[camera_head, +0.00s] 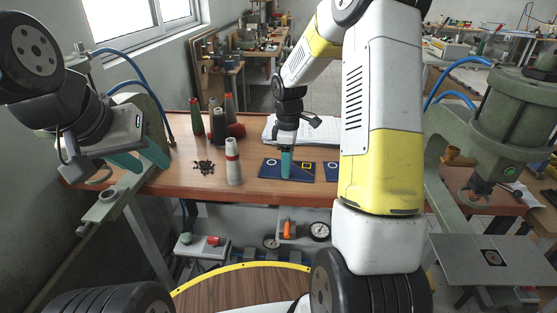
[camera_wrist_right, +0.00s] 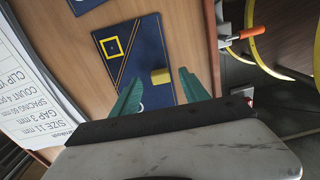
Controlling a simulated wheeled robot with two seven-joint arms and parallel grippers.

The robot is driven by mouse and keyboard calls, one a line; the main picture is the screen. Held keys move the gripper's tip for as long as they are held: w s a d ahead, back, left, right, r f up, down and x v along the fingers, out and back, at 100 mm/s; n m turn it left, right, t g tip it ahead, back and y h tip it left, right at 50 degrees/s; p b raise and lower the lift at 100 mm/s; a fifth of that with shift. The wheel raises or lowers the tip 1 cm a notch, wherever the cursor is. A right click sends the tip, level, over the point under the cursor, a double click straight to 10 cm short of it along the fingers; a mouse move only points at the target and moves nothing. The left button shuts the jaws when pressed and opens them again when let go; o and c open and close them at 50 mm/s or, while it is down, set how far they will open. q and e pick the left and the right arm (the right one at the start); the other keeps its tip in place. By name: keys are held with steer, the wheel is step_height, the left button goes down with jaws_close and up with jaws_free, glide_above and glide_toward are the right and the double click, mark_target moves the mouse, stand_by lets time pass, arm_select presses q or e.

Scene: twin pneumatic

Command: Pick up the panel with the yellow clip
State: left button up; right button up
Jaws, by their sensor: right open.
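A dark blue panel (camera_head: 264,171) with a white ring and a yellow square outline lies on the wooden table. It also shows in the right wrist view (camera_wrist_right: 112,62), with a small yellow clip (camera_wrist_right: 160,76) on it. My right gripper (camera_head: 286,175) points down over this panel. Its teal fingers are open, with the clip seen between the fingertips in the wrist view; whether they touch it I cannot tell. A second blue panel (camera_head: 331,171) is mostly hidden behind my right arm. My left gripper (camera_head: 140,159) hangs at the left by a green machine part; its opening is unclear.
Thread cones (camera_head: 233,162) and a pile of small dark pieces (camera_head: 204,167) stand left of the panel. A printed white sheet (camera_wrist_right: 30,88) lies behind it. A green press (camera_head: 505,115) is at the right.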

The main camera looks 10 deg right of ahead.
step_height(320, 180, down, 2)
steer(key=shift+c, duration=0.2)
jaws_close()
steer(key=shift+r, duration=0.1)
